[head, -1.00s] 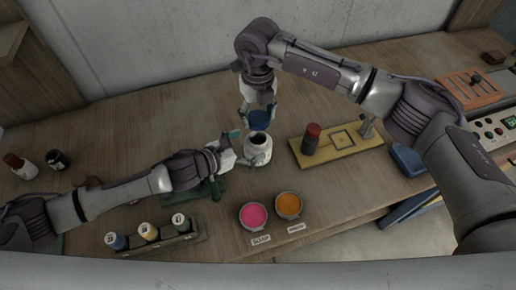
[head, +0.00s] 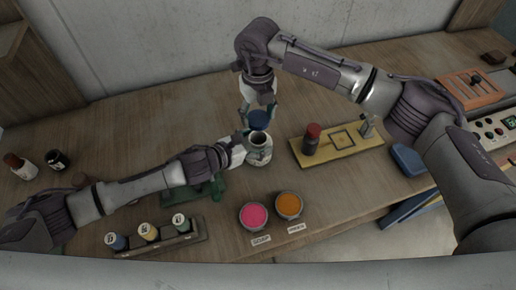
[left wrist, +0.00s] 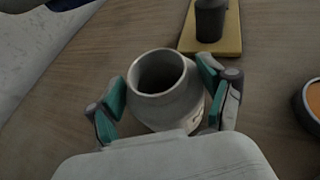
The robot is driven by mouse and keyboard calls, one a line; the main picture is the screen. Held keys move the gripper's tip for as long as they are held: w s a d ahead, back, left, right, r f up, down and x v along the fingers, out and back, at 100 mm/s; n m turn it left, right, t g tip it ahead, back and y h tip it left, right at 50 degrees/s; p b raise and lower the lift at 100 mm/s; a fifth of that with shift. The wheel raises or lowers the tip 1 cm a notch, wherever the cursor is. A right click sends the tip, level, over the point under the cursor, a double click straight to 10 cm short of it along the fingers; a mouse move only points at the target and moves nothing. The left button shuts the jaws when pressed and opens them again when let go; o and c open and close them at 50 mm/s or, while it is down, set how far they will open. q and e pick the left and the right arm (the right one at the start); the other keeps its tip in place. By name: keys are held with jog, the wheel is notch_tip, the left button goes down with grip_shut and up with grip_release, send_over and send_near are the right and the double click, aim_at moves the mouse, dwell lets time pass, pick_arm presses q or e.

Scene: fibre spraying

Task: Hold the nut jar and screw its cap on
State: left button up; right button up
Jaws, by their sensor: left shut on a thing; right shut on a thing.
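The nut jar (head: 259,150) is white and open at the top, with a dark inside. It stands upright near the middle of the bench. My left gripper (head: 244,147) is shut on it from the left. In the left wrist view, the jar (left wrist: 165,88) sits between the teal pads of my left gripper (left wrist: 161,103).
A yellow board (head: 345,146) with a dark red-topped cylinder (head: 311,139) lies right of the jar. Pink (head: 254,215) and orange (head: 289,205) bowls are in front. A rack of bottles (head: 155,241) stands at front left.

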pick_arm(q)
jog(key=c, duration=0.4)
pick_arm(e)
send_over(258, 134)
jog(key=s, duration=0.2)
jog(key=shift+s+f, duration=0.1)
jog(key=shift+f, duration=2.4)
jog(key=shift+f, duration=0.9)
jog(key=shift+f, duration=0.55)
pick_arm(q)
grip_shut()
pick_arm(e)
jog(key=shift+m, duration=1.6)
